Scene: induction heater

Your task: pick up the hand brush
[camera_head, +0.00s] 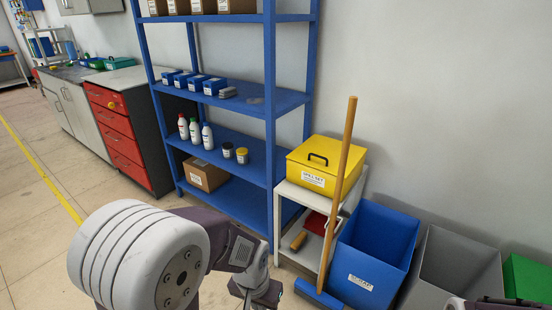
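What looks like the hand brush (299,241) lies on the lower shelf of a small light-grey stand. Only a short wooden handle-like piece of it shows clearly, beside a red dustpan-like item (316,223). The leaning broom's handle crosses in front of this shelf. My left arm comes in at the bottom, and its gripper end (262,292) is low, left of and nearer than the stand, apart from the brush. Its fingers cannot be made out.
A broom (346,150) leans in front of the stand (291,188), its blue head (318,295) on the floor. A yellow spill-kit box (318,166) tops the stand. Blue (371,262), grey (452,272) and green (527,280) bins stand right. A blue shelf rack (270,120) stands left.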

